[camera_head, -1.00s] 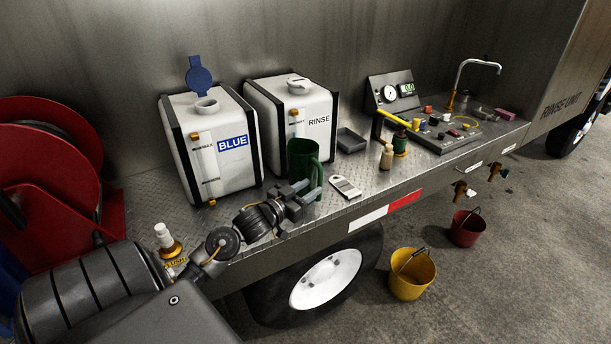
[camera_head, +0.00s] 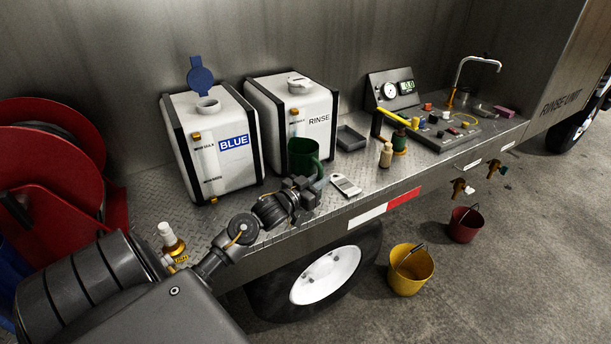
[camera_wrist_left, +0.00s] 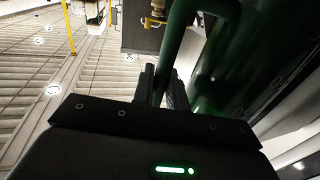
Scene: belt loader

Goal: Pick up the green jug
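The green jug (camera_head: 304,158) stands upright in front of the RINSE tank in the head view. Its lower part is hidden behind my left gripper (camera_head: 312,190). In the left wrist view the jug's dark green body (camera_wrist_left: 245,60) fills the right side, with its handle running down between the fingers. My left gripper (camera_wrist_left: 162,85) has its fingers close together on either side of the handle and looks shut on it. Whether the jug's base touches the deck is hidden. My right gripper is not in view.
The BLUE tank (camera_head: 210,145) and RINSE tank (camera_head: 295,115) stand behind. A white card-like tool (camera_head: 345,186), a beige bottle (camera_head: 386,156) and a grey tray (camera_head: 350,138) lie to the right. Yellow (camera_head: 411,272) and red (camera_head: 466,226) buckets stand on the ground.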

